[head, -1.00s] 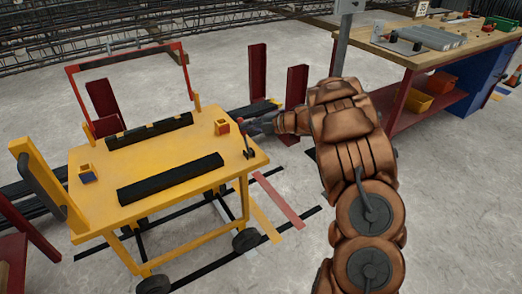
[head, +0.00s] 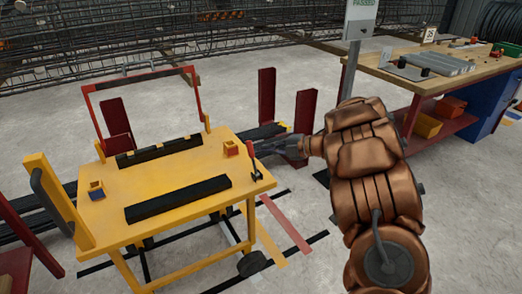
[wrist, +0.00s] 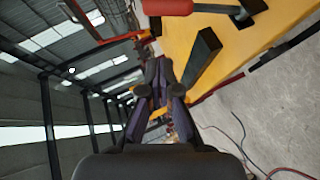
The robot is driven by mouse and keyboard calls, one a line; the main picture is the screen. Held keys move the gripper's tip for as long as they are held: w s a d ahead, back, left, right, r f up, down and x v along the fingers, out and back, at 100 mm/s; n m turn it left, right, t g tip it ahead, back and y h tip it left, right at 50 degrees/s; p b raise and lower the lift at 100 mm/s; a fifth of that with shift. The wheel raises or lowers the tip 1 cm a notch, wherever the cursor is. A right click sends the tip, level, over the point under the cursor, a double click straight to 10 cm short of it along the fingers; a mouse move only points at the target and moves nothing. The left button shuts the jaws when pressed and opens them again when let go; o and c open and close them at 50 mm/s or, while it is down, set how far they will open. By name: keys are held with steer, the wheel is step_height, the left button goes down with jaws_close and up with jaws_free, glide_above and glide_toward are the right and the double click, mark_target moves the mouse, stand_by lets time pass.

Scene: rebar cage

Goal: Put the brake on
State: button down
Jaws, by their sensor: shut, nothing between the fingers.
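The yellow cart (head: 190,185) stands at the left in the head view. Its brake lever (head: 250,150), with a red grip and dark rod, stands roughly upright at the cart's right edge. In the wrist view the red grip (wrist: 167,7) is at the top edge, with a grey rod running right to a dark pivot. My gripper (head: 264,149) is just right of the lever in the head view; whether they touch cannot be told.
Dark red posts (head: 306,120) stand behind the cart. A workbench (head: 440,75) with tools is at the back right.

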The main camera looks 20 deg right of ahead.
steer(key=shift+r+v, duration=0.15)
steer(key=shift+v, duration=1.35)
steer(key=shift+r+v, duration=0.1)
steer(key=shift+v, duration=1.35)
steer(key=shift+a, duration=0.1)
